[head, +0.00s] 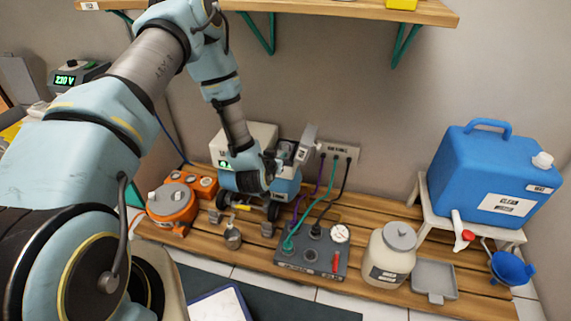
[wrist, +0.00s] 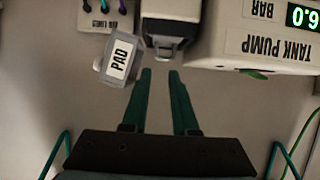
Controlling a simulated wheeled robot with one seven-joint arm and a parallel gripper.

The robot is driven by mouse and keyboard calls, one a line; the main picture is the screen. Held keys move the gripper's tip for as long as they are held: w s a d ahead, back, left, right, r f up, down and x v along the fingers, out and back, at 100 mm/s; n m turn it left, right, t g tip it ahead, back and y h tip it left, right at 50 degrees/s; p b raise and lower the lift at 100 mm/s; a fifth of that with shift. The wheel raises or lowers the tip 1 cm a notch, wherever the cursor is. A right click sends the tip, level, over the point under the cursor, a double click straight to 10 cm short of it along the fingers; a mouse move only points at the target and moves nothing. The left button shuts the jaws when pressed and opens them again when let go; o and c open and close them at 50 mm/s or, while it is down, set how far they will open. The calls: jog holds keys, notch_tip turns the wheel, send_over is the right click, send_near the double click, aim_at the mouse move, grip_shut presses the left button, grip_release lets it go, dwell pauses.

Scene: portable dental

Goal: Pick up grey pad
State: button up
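The grey pad (wrist: 118,62) is a small grey block with a white PAD label, tilted, in the wrist view. It lies just left of the tips of my gripper (wrist: 160,76). The two green fingers stand apart with nothing between them. In the head view, what looks like the pad (head: 308,136) is a light grey piece right of my wrist, near the wall. My fingers are mostly hidden there by the arm. I cannot tell what supports the pad.
The tank pump (wrist: 265,35) with a 6.0 display and a dark-ended grey block (wrist: 168,22) stand close to my fingers. A socket panel (head: 340,151), a cabled grey box (head: 312,262), a jar (head: 390,258) and a blue tank (head: 490,180) are to the right. A shelf (head: 330,10) is above.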

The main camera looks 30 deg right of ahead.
aim_at(290, 148)
jog(key=b+x, duration=0.1)
jog(key=x, duration=0.4)
jog(key=b+x, duration=0.1)
jog(key=x, duration=0.5)
jog(key=shift+s+d+f, duration=0.25)
jog(key=shift+d+f, duration=0.05)
grip_shut()
